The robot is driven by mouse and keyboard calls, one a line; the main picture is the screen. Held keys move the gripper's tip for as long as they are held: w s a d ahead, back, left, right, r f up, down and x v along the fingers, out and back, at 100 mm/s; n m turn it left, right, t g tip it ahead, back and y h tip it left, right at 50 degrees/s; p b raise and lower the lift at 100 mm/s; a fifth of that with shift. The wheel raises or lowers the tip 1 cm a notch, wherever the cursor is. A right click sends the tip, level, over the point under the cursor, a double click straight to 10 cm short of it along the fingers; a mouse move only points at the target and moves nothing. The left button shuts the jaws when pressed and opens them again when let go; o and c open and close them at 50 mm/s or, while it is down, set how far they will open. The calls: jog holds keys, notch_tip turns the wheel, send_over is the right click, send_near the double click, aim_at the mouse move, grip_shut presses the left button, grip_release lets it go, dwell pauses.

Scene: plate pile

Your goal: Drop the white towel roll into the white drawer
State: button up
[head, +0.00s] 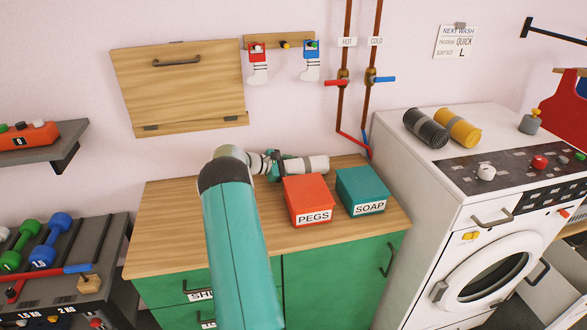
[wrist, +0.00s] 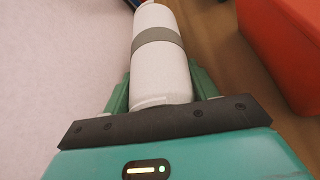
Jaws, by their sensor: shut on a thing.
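The white towel roll (head: 308,164), with a grey band, is held in my gripper (head: 281,165) at the back of the wooden counter, close to the wall. In the wrist view the roll (wrist: 160,72) lies lengthwise between the two green fingers (wrist: 160,92), and its far end points away from me. Whether it touches the counter is unclear. A white open-topped drawer (head: 550,295) with a dark handle shows at the lower right, beside the washing machine and cut by the picture's edge.
An orange PEGS box (head: 309,198) and a teal SOAP box (head: 360,189) stand just in front and right of the roll. The washing machine (head: 440,185) carries a dark roll (head: 426,128) and a yellow roll (head: 457,129). Hot and cold pipes (head: 345,110) run down the wall.

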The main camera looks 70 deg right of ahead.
jog(key=shift+f, duration=0.1)
jog(key=o, duration=1.1)
jog(key=v, duration=1.2)
jog(key=shift+w, duration=0.1)
